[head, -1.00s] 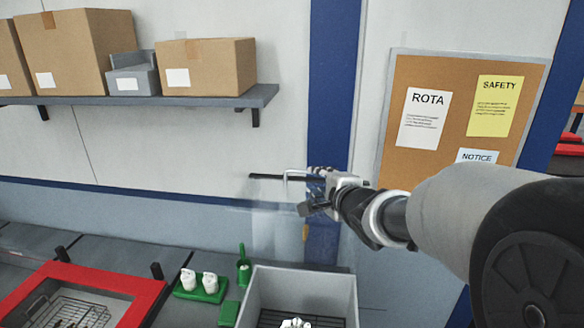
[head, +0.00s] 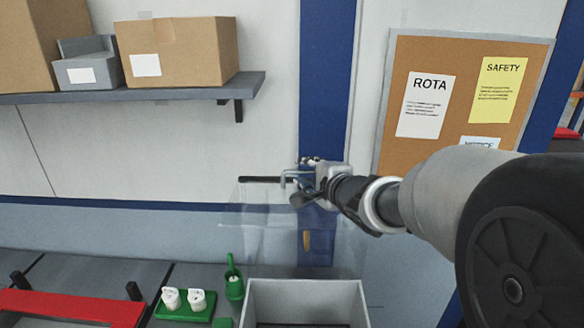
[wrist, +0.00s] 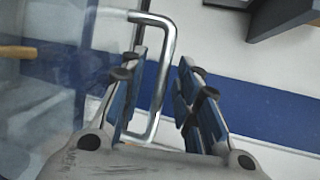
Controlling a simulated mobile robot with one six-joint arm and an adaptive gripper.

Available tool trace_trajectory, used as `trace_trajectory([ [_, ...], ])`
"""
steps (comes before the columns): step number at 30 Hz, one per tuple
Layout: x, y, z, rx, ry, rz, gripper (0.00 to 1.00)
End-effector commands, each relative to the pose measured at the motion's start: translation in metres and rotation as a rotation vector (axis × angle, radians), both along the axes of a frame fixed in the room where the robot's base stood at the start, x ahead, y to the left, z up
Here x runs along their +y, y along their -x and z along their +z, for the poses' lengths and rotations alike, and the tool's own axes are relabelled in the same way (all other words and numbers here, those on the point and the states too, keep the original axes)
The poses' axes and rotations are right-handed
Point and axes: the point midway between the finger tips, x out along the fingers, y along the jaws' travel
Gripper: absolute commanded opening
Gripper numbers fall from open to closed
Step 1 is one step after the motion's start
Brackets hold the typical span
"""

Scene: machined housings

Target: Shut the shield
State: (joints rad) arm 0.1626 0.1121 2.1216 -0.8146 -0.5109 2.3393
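The shield (head: 262,228) is a clear, see-through panel hanging below a dark horizontal bar, above a grey open-topped bin; its edges are faint. It also fills the left of the wrist view (wrist: 35,110). Its bent metal handle (wrist: 166,75) shows in the wrist view between my gripper's fingers (wrist: 163,95). The fingers stand apart, with a gap visible on the right side of the handle; contact on the left is unclear. In the head view my gripper (head: 305,187) is at the handle, in front of the blue post.
The grey bin (head: 268,297) stands on the bench below. A green tray with white pieces (head: 186,305), a green holder (head: 234,285) and a red frame (head: 70,307) are to its left. A shelf (head: 180,88) with boxes is above left; a notice board (head: 392,150) is at right.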

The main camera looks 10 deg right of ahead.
Motion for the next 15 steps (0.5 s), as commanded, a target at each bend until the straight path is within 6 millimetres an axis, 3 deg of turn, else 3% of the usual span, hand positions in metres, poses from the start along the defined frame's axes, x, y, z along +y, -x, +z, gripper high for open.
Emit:
trace_trajectory([
  [3,0.0001,0.0,0.0002,0.0,0.0,0.0,0.29],
  [15,0.0001,-0.0002,0.0001,0.0,0.0,0.0,0.03],
])
